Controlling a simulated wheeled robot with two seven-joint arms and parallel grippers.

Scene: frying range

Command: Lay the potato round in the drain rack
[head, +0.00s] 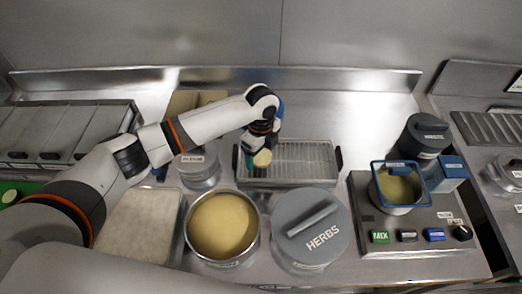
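The potato round (262,159) is a small pale yellow disc at the tip of my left gripper (260,149). The gripper appears shut on it, though its fingers are small and partly hidden by the wrist. The drain rack (305,154) is a metal wire tray with dark end handles, in the middle of the counter. My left gripper and the round are over the rack's left part. I cannot tell whether the round touches the wires. My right gripper is not in view.
A pot of yellow contents (222,226) and a grey-lidded HERBS container (311,229) stand in front of the rack. A lidded pot (198,170) is on its left. A mixer unit with buttons (422,237) stands at the right. The rack's right part is clear.

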